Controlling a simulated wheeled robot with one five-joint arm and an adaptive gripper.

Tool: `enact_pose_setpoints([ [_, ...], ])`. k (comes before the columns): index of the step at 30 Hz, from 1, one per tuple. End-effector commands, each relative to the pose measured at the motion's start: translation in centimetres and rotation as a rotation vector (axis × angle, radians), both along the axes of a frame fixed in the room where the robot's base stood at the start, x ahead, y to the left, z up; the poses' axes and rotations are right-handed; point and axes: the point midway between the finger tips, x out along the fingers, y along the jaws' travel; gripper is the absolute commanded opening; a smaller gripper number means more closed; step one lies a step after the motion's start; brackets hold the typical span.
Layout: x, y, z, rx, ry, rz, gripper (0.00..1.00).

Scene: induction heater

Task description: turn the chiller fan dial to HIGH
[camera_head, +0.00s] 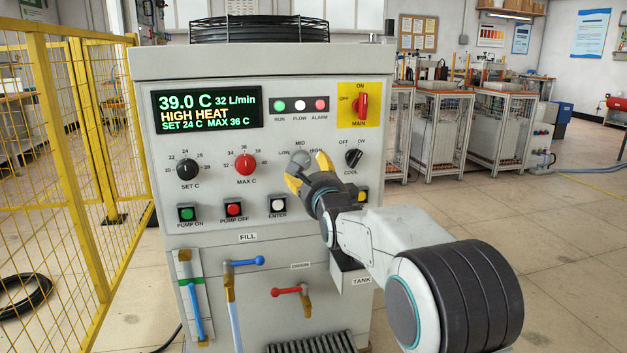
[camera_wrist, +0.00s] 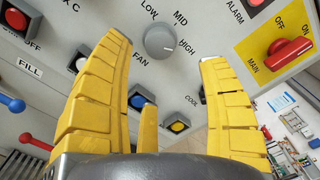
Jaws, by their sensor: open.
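The chiller fan dial (camera_wrist: 160,41) is a round grey knob on the panel, with LOW, MID and HIGH printed around it and FAN below. I cannot tell clearly where its pointer stands. In the head view the fan dial (camera_head: 300,157) shows just above my yellow fingers, partly covered. My gripper (camera_head: 309,171) is open and empty in front of the panel. In the wrist view the fingers of my gripper (camera_wrist: 165,52) spread left and right of the dial, apparently short of it. The chiller display (camera_head: 206,111) reads 39.0 C, 32 L/min, HIGH HEAT.
The black COOL switch (camera_head: 354,158) is close right of the fan dial, and the red MAX C dial (camera_head: 246,164) is left. A red MAIN switch (camera_head: 361,105) is above right. Push buttons sit below. A yellow mesh fence (camera_head: 60,180) stands left; the floor right is open.

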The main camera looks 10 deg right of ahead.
Motion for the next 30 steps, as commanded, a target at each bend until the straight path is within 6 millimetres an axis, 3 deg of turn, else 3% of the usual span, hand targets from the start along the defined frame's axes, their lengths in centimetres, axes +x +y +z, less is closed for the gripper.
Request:
enact_pose_setpoints([
  [9, -2.2, 0.0, 0.0, 0.000, -0.001, -0.001, 0.69],
  [23, -2.5, 0.0, 0.0, -0.001, 0.000, 0.000, 0.69],
  [30, -3.9, 0.0, 2.1, -0.104, 0.061, 0.003, 0.69],
])
